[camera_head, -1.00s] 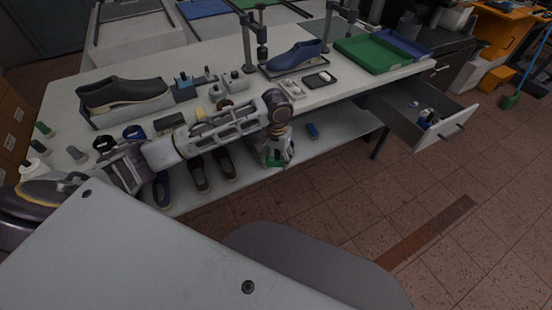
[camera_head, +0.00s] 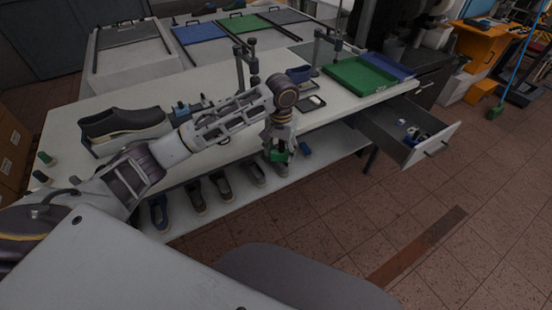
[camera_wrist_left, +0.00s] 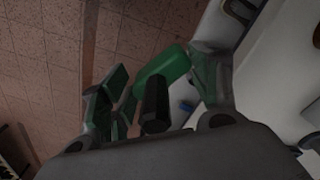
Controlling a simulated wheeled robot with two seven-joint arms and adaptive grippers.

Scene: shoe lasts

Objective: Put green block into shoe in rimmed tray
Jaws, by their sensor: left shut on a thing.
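My left gripper (camera_head: 279,148) is shut on the green block (camera_head: 277,156), held just off the bench's front edge in the head view. A dark shoe (camera_head: 122,122) sits in a pale, low tray (camera_head: 112,147) at the bench's left. I cannot tell what is inside either shoe. My right gripper is not in view.
An empty green tray (camera_head: 362,77) and a blue tray (camera_head: 393,66) lie at the bench's right end. An open drawer (camera_head: 410,132) juts out in front. Several shoes (camera_head: 222,187) stand on the lower shelf. Clamp stands (camera_head: 246,65) rise behind my arm.

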